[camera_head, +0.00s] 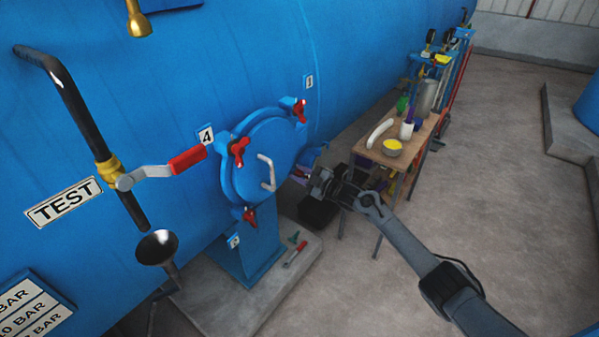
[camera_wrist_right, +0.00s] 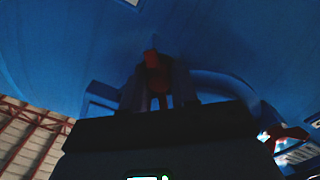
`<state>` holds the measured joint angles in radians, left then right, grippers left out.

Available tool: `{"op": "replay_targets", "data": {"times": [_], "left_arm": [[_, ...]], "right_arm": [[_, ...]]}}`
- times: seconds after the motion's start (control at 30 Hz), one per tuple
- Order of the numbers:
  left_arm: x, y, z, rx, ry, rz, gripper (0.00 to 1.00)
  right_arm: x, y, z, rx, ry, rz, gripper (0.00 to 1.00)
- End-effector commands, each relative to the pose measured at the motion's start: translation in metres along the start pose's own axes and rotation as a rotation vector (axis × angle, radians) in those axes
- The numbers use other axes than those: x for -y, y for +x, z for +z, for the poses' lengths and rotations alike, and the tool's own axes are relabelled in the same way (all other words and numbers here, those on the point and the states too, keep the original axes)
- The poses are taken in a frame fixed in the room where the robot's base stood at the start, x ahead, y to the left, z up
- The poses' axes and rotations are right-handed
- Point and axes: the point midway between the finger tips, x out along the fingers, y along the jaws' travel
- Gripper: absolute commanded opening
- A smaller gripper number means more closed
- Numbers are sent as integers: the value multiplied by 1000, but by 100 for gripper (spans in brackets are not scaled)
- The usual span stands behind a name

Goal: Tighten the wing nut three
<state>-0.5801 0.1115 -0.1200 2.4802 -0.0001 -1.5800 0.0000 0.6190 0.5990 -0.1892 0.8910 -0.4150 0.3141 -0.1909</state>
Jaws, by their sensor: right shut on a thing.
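The round blue hatch (camera_head: 268,160) is closed on the big blue vessel. Red wing nuts show at its upper right (camera_head: 299,110), upper left (camera_head: 238,151) and lower left (camera_head: 249,216). My right gripper (camera_head: 318,184) is at the hatch's lower right edge. In the right wrist view its fingers (camera_wrist_right: 158,90) are shut around a red wing nut (camera_wrist_right: 151,58), which the gripper hides in the head view. I cannot read that nut's number. Another red wing nut (camera_wrist_right: 288,134) shows at the right of the wrist view. My left gripper is not in view.
A red-handled valve lever (camera_head: 188,160) sticks out left of the hatch. A wooden table (camera_head: 425,135) with a yellow-filled bowl (camera_head: 392,148) and bottles stands behind my right arm. Small tools (camera_head: 295,253) lie on the plinth below. Open floor lies to the right.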

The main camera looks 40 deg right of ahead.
Motion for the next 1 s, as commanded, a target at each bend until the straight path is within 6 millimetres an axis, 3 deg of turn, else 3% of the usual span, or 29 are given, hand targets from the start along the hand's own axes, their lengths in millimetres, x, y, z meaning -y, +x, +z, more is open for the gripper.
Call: {"op": "replay_targets", "data": {"times": [0.6,1.0], "left_arm": [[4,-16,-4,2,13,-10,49],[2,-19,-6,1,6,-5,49]], "right_arm": [[-3,0,0,0,543,1,0],[-3,0,1,1,706,1,0]]}}
